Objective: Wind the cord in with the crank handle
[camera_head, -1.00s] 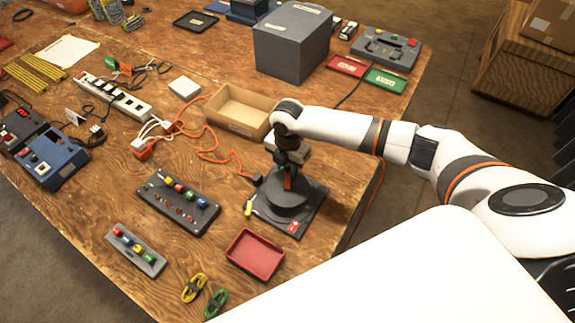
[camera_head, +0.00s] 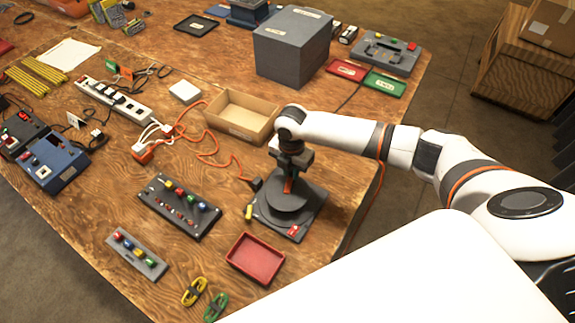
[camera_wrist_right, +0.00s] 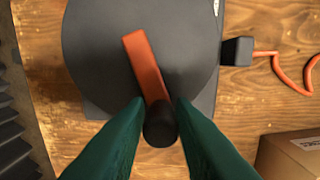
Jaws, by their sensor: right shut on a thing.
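The cord winder is a dark grey round drum (camera_head: 290,207) on a square base plate near the table's right edge. Its orange crank arm (camera_wrist_right: 147,67) lies across the drum top in the right wrist view and ends in a dark upright handle knob (camera_wrist_right: 160,127). My right gripper (camera_head: 289,172) reaches down over the drum. Its green fingers (camera_wrist_right: 160,112) are shut on the knob, one on each side. The orange cord (camera_head: 207,155) lies loose in bends on the table and runs to a black block (camera_wrist_right: 237,51) beside the drum. My left gripper is out of view.
An open cardboard box (camera_head: 240,116) stands just behind the winder. A red tray (camera_head: 256,258) and a button panel (camera_head: 179,205) lie in front and to the left. A power strip (camera_head: 114,98) and a large grey box (camera_head: 291,47) stand farther back.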

